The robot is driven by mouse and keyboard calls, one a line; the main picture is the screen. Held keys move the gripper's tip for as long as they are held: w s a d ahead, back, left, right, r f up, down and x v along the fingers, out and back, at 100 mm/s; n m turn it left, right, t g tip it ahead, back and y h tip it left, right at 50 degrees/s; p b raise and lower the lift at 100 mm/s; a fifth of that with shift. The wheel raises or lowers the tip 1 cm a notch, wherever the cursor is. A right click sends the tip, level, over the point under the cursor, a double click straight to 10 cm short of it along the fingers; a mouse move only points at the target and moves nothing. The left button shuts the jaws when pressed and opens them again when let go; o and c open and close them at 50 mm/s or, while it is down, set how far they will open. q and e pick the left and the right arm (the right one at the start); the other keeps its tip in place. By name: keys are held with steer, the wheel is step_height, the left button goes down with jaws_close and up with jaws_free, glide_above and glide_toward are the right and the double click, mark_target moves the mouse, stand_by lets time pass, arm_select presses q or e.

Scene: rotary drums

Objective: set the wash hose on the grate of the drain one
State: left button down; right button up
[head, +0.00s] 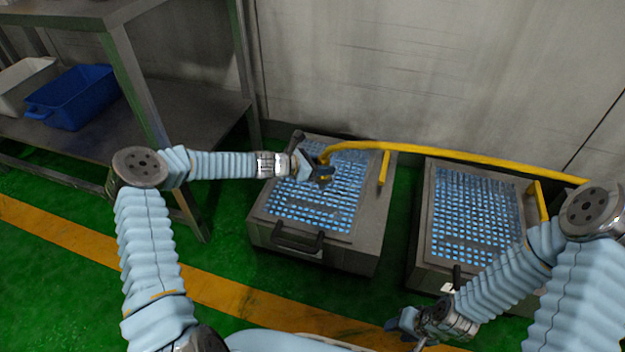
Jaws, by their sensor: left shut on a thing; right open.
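The wash hose (440,152) is a long yellow hose running from the upper right across the back of both boxes to the left one. My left gripper (324,171) is shut on the hose's left end, over the grate (310,205) of the left grey box. I cannot tell whether the hose end touches the grate. A second grate (475,215) tops the right grey box, and the hose passes behind it. My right gripper (405,328) is open and empty, low at the front, left of the right box. Its fingertips are partly unclear.
A yellow bracket (384,168) stands on the left box's right rim, and another (538,200) on the right box. The left box has a dark front handle (298,240). A metal shelf (205,110) with a blue bin (72,97) stands at left. Green floor lies between the boxes.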

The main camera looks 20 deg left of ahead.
arm_select(q)
steer(key=w+a+f, duration=0.1)
steer(key=a+f, duration=0.2)
steer(key=f, duration=0.5)
steer(key=shift+w+a+f+b, duration=0.2)
steer(key=shift+a+b, duration=0.1)
steer(key=shift+b, duration=0.1)
steer(key=c, duration=0.7)
jaws_free()
